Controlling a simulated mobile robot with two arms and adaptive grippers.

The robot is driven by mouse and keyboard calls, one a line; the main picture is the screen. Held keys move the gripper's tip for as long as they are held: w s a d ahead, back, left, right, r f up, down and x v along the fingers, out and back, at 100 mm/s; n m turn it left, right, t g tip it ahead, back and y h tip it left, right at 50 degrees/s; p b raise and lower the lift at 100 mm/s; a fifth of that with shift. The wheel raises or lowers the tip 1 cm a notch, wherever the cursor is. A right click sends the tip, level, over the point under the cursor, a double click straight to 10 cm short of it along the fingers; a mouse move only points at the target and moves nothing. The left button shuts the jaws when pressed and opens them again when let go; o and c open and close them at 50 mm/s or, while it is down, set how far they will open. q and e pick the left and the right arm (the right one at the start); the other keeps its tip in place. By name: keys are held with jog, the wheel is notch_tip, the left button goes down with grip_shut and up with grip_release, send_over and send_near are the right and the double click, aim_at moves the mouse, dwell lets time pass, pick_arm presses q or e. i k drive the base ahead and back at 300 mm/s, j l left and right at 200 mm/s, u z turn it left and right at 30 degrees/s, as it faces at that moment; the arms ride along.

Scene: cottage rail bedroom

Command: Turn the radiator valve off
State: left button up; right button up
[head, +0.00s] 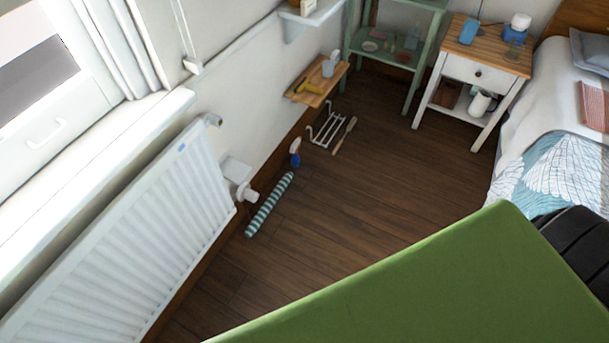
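The white panel radiator (130,240) stands under the window along the left wall. A white radiator valve (248,194) with a round head sticks out near the radiator's lower right end, low above the floor. Its setting marks are too small to read. A pale box-like piece (236,170) sits just behind the valve. Neither of my grippers shows in the head view, so nothing is seen touching the valve.
A large green surface (420,280) fills the lower right foreground. A striped roll (269,205) and a blue spray bottle (295,152) are near the valve. A rack (326,130) lies beyond. A nightstand (480,70) and bed (550,120) stand right. Mid-floor (370,190) is clear.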

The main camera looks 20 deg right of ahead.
aim_at(250, 195)
jog(key=z, duration=0.25)
jog(key=u, duration=0.7)
jog(key=i+l+u, duration=0.15)
jog(key=l+u, duration=0.25)
jog(key=l, duration=0.2)
jog(key=l+u, duration=0.45)
jog(key=l, duration=0.2)
jog(key=l+u, duration=0.4)
jog(key=l, duration=0.25)
